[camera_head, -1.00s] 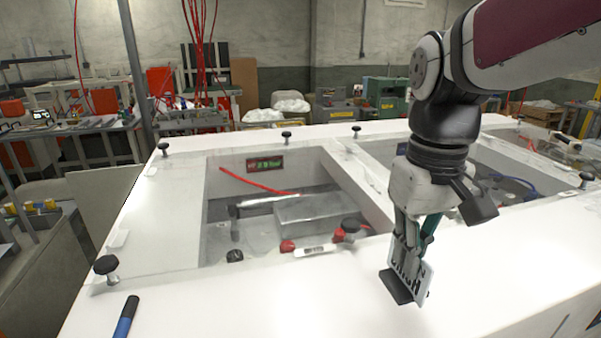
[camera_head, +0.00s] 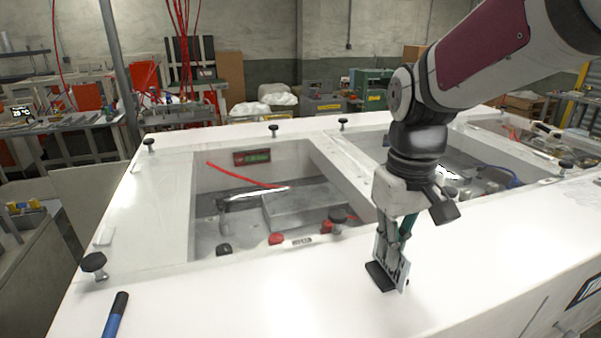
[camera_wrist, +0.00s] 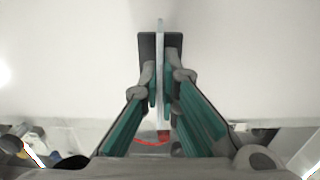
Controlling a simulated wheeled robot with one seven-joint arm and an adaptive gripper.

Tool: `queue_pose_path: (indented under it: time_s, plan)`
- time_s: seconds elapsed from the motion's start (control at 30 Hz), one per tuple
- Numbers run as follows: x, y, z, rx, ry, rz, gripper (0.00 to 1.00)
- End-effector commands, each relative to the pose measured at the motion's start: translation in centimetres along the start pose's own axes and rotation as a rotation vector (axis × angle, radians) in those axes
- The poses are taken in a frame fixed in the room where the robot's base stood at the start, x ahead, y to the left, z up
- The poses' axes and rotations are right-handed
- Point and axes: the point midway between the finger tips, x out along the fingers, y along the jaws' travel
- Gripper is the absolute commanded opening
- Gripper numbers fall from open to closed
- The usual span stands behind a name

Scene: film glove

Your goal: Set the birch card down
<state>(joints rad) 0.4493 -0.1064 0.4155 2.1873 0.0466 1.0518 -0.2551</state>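The birch card (camera_head: 393,262) is a thin pale plate with dark lettering that I cannot read fully. A black base piece (camera_head: 379,277) shows at its lower end, low over or on the white top. My gripper (camera_head: 397,236) points down with its teal fingers on either side of the card's upper part. In the wrist view the card (camera_wrist: 160,60) is seen edge-on between the fingertips of my gripper (camera_wrist: 161,88), which look closed on it. The black base (camera_wrist: 146,48) spreads to both sides of the card. I cannot tell whether the base touches the surface.
The white top (camera_head: 260,300) is clear around the card. Behind it is a clear-covered recess with a red cable (camera_head: 240,176) and red-capped parts. A blue marker (camera_head: 115,313) and a black knob (camera_head: 94,262) are at the left. A second recess lies behind my arm.

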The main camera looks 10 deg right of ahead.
Motion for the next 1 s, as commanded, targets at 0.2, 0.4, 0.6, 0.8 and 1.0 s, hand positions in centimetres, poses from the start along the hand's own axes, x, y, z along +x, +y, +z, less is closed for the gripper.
queue_pose_path:
  time_s: [0.2, 0.4, 0.6, 0.8, 1.0]
  plan:
    - [0.0, 0.0, 0.0, 0.0, 0.0, 0.0, 0.25]
    - [0.0, 0.0, 0.0, 0.0, 0.0, 0.0, 0.25]
    - [-1.7, 0.0, -0.1, -0.001, 0.004, 0.002, 0.25]
    - [-5.7, 0.0, -0.1, -0.001, 0.006, 0.002, 0.25]
    - [-9.5, 0.0, -0.1, -0.001, 0.004, 0.001, 0.25]
